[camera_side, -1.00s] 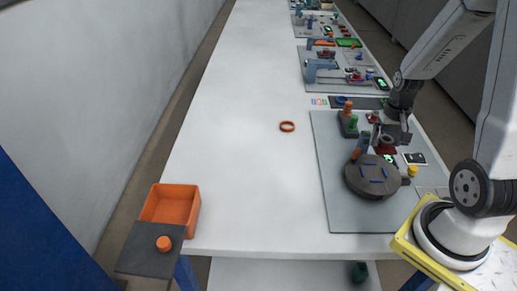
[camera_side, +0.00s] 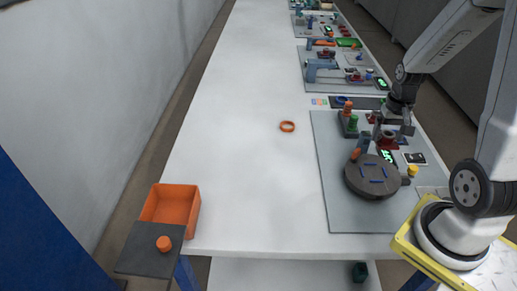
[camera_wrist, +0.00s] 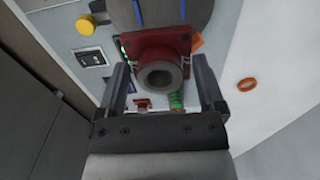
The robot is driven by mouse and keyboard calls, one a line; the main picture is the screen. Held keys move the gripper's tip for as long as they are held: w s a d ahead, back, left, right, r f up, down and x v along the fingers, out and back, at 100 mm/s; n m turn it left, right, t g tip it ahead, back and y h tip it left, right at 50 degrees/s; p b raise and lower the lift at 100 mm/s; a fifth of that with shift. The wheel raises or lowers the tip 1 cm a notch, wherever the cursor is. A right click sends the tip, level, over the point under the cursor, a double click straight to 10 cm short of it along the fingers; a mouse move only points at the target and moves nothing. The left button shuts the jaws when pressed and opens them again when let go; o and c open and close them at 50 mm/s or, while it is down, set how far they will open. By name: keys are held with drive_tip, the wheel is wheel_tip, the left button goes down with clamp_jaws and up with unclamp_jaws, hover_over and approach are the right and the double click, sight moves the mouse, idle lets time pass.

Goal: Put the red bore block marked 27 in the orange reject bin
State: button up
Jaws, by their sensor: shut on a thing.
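The red bore block (camera_wrist: 150,48) is between the fingers of my gripper (camera_wrist: 160,78) in the wrist view. It has a square red flange and a grey round bore facing the camera; small light marks on the flange are too small to read surely. In the side view my gripper (camera_side: 398,121) is shut on the red block (camera_side: 388,142), above the right part of the grey work mat, behind the round turntable. The orange reject bin (camera_side: 170,205) stands at the front left table corner, far from my gripper. It is open on top.
The dark turntable (camera_side: 371,177) with blue strips, a lit green display (camera_side: 387,156), a yellow button (camera_side: 413,170) and a peg stand (camera_side: 348,122) crowd the mat. An orange ring (camera_side: 287,126) lies on the white table. The table between mat and bin is otherwise clear.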

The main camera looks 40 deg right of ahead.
drive_tip(key=shift+r, duration=0.65)
drive_tip(key=shift+r, duration=0.35)
drive_tip(key=shift+r, duration=0.15)
drive_tip(key=shift+w, duration=0.15)
drive_tip(key=shift+w, duration=0.25)
drive_tip(key=w+a+f+n, duration=0.1)
drive_tip(key=w+a+n, duration=0.3)
drive_tip(key=w+a, duration=0.7)
drive_tip(key=w+a+f+n, duration=0.1)
drive_tip(key=w+a+n, duration=0.4)
drive_tip(key=w, duration=0.9)
drive_tip(key=w+a+f+n, duration=0.1)
drive_tip(key=a+f+n, duration=0.1)
drive_tip(key=a, duration=0.9)
drive_tip(key=w+a+f+n, duration=0.1)
drive_tip(key=a+f+n, duration=0.1)
drive_tip(key=a, duration=1)
drive_tip(key=w+a+f+n, duration=0.1)
drive_tip(key=a+f+n, duration=0.1)
drive_tip(key=a, duration=0.9)
drive_tip(key=shift+w+a, duration=0.3)
